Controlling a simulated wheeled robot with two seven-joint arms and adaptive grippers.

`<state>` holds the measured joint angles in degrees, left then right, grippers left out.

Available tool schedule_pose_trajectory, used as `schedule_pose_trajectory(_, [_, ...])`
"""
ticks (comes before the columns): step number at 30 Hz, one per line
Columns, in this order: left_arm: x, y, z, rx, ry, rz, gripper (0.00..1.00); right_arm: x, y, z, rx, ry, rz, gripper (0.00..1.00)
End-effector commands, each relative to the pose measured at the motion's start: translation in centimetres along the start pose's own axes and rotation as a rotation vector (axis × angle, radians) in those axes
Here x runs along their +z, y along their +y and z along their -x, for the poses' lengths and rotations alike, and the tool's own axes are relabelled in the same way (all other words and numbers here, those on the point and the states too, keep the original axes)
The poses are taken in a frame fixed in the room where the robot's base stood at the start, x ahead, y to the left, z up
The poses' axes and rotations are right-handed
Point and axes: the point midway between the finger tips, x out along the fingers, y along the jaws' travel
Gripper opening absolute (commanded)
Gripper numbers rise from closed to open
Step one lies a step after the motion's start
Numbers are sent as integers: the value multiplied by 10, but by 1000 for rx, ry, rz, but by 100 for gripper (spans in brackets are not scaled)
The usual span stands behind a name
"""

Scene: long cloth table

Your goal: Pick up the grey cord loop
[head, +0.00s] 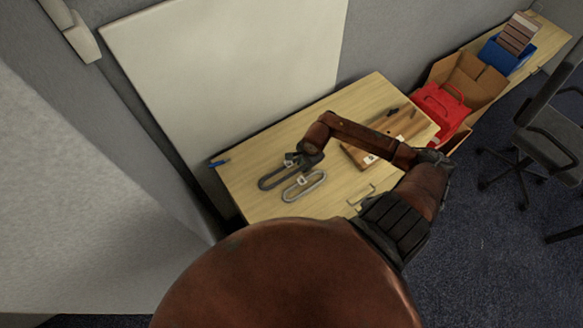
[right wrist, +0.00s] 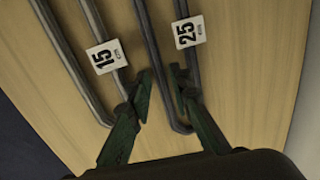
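Two long cord loops lie side by side on the wooden table. The lighter grey loop (head: 308,190) has a white tag; in the right wrist view this loop (right wrist: 70,60) is on the left, tagged 15. The darker grey loop (head: 263,184) lies to its left in the head view; in the right wrist view this loop (right wrist: 151,40) is on the right, tagged 25. My right gripper (head: 300,160) is open above the loops. In its wrist view the gripper (right wrist: 160,72) has its fingertips on either side of the darker loop's left strand. My left gripper is not in view.
The table (head: 245,195) also holds a brown wooden board (head: 358,156) on the right and a small blue item (head: 219,162) at the left edge. A white panel (head: 225,65) stands behind. A red bag (head: 437,103) and cardboard box (head: 480,90) are beyond the right end.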

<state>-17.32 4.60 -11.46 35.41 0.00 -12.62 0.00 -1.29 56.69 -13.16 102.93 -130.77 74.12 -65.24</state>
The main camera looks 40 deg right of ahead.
Motion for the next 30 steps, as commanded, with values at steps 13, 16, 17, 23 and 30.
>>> schedule_pose_trajectory(13, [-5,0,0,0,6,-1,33,0,-1,-1,-1,0,1,5])
schedule_pose_trajectory(16, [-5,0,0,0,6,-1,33,0,-1,-1,-1,0,1,0])
schedule_pose_trajectory(17, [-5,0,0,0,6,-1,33,0,-1,-1,-1,0,1,0])
schedule_pose_trajectory(23, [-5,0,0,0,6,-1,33,0,-1,-1,-2,-1,1,0])
schedule_pose_trajectory(30, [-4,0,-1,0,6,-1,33,0,-1,1,-2,0,1,0])
